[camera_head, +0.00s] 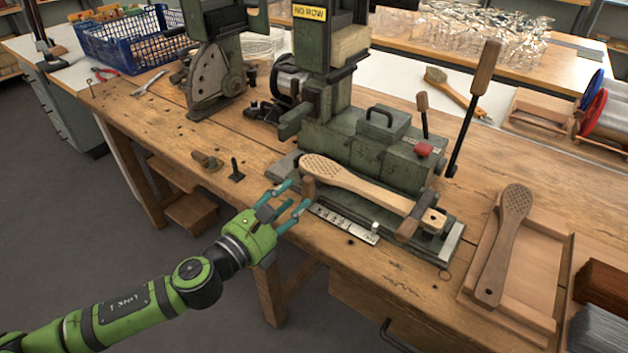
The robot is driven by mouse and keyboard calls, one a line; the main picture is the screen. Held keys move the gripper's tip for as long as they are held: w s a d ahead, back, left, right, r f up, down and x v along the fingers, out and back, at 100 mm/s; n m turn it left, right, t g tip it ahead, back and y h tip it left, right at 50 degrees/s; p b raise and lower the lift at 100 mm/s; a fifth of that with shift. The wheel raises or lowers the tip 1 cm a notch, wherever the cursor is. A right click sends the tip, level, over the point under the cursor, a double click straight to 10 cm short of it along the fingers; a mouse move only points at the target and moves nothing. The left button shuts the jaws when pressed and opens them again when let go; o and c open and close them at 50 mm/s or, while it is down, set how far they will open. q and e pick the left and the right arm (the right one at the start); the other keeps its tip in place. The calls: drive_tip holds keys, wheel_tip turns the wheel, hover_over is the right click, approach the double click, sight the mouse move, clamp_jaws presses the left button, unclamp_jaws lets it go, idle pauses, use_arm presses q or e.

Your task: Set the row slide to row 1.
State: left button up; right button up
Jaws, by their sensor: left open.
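The row slide shows as a low dark base at the front of the green tufting machine (365,148), with a pale marked scale strip (344,223) along its front edge. A small wooden knob (308,188) stands at its left end. A perforated wooden brush blank (360,184) lies across the machine above it. A yellow sign (310,13) on the machine reads "NO ROW". My left gripper (295,197) is open, its teal fingertips close to the knob; I cannot tell whether they touch it. My right gripper is out of view.
A wooden tray (548,322) with another brush blank (508,240) lies at right. A blue crate (130,45) stands at back left. The bench's front left is mostly clear.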

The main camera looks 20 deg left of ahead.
sight(302, 188)
use_arm(q)
drive_tip(key=x, duration=0.4)
drive_tip(key=shift+w+r+p, duration=0.1)
drive_tip(key=shift+r+p, duration=0.05)
drive_tip(key=shift+p, duration=0.2)
drive_tip(key=shift+w+d, duration=0.25)
drive_tip(key=shift+w, duration=0.3)
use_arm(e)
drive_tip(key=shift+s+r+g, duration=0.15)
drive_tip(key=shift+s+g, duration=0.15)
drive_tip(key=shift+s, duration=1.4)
use_arm(q)
drive_tip(key=shift+a, duration=0.1)
clamp_jaws()
